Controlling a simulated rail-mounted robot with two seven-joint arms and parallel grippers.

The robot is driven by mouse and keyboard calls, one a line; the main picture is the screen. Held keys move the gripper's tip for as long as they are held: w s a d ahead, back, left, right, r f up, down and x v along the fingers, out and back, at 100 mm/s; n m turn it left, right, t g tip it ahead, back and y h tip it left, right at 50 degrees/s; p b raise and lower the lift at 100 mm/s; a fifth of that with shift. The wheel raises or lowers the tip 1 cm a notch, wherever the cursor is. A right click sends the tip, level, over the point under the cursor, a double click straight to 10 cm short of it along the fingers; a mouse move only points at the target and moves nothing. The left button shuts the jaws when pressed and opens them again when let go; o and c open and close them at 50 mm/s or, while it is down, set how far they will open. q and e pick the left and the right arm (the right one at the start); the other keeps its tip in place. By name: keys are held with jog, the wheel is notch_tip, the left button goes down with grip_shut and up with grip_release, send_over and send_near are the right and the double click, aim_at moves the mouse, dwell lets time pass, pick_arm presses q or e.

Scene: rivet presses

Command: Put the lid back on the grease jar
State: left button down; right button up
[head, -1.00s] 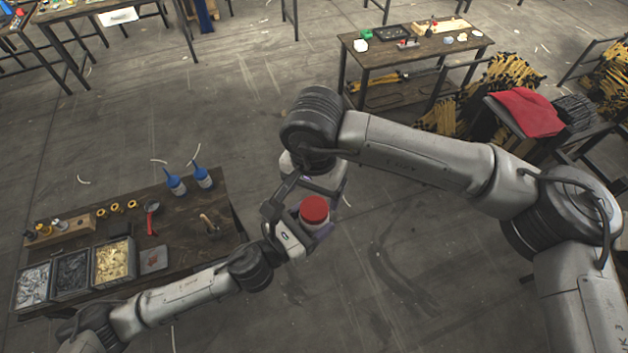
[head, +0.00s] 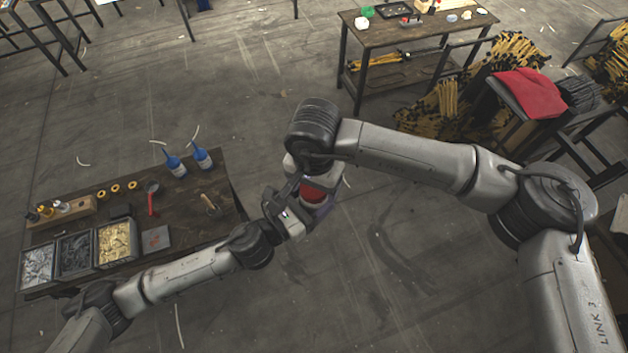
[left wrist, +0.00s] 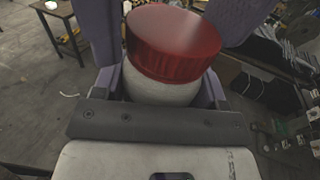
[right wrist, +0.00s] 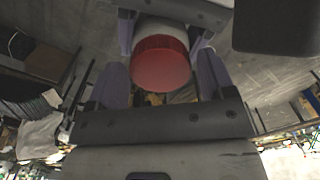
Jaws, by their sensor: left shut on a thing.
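The grease jar is a white jar (left wrist: 160,86) with a red lid (left wrist: 172,42) on its top. Whether the lid is screwed tight I cannot tell. My left gripper (head: 303,207) is shut on the white body of the jar and holds it in the air, clear of the workbench. My right gripper (head: 317,182) is open at the lid. In the right wrist view its two fingers stand on either side of the red lid (right wrist: 160,65), with a gap visible at each side. In the head view the lid (head: 313,194) is partly hidden by the right gripper.
A dark workbench (head: 190,228) at the left carries parts bins (head: 118,240), two blue bottles (head: 175,165), a red-handled tool (head: 151,200) and a wooden block (head: 62,212). Another table (head: 400,35) stands at the back. The floor around the grippers is open.

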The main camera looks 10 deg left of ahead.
jog(key=c, duration=0.8)
jog(key=shift+c, duration=0.2)
jog(key=o, duration=1.1)
jog(key=shift+r, duration=0.1)
notch_tip(320, 180, up, 12)
